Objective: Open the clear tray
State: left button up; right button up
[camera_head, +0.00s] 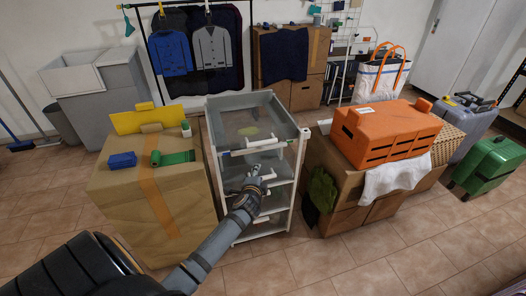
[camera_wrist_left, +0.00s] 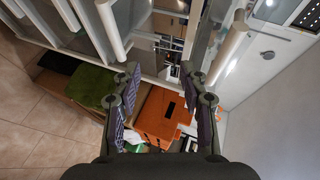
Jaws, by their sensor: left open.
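A white-framed drawer unit (camera_head: 297,160) with clear trays stands in the middle of the head view. The clear tray (camera_head: 235,155) is near its top, with a white handle on its front; the trays appear shut. My left gripper (camera_head: 256,178) is in front of the unit, close to the handles. In the left wrist view my left gripper (camera_wrist_left: 160,76) is open, with nothing between its fingers. White bar handles show beyond the fingertips, one handle (camera_wrist_left: 110,30) to the left and another handle (camera_wrist_left: 229,46) to the right. The gripper partly hides the tray fronts. My right gripper is not in view.
A cardboard box (camera_head: 130,215) with a green roll (camera_head: 174,158) and a blue item (camera_head: 122,160) stands left of the unit. An orange crate (camera_head: 388,135) sits on boxes to the right, with a white cloth (camera_head: 397,176) hanging. The tiled floor in front is clear.

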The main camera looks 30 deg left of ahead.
pick_arm(q)
jog(key=t+y, duration=0.1)
jog(key=t, duration=0.1)
send_near(262, 144)
jog(key=w, duration=0.1)
jog(key=shift+m, duration=0.4)
jog(key=b+x, duration=0.1)
jog(key=x, duration=0.8)
jog(key=shift+a+f, duration=0.15)
jog(key=shift+w+a+f, duration=0.15)
jog(key=shift+w+a, duration=0.15)
jog(key=shift+w, duration=0.25)
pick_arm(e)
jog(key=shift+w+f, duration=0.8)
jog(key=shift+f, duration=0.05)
pick_arm(q)
grip_shut()
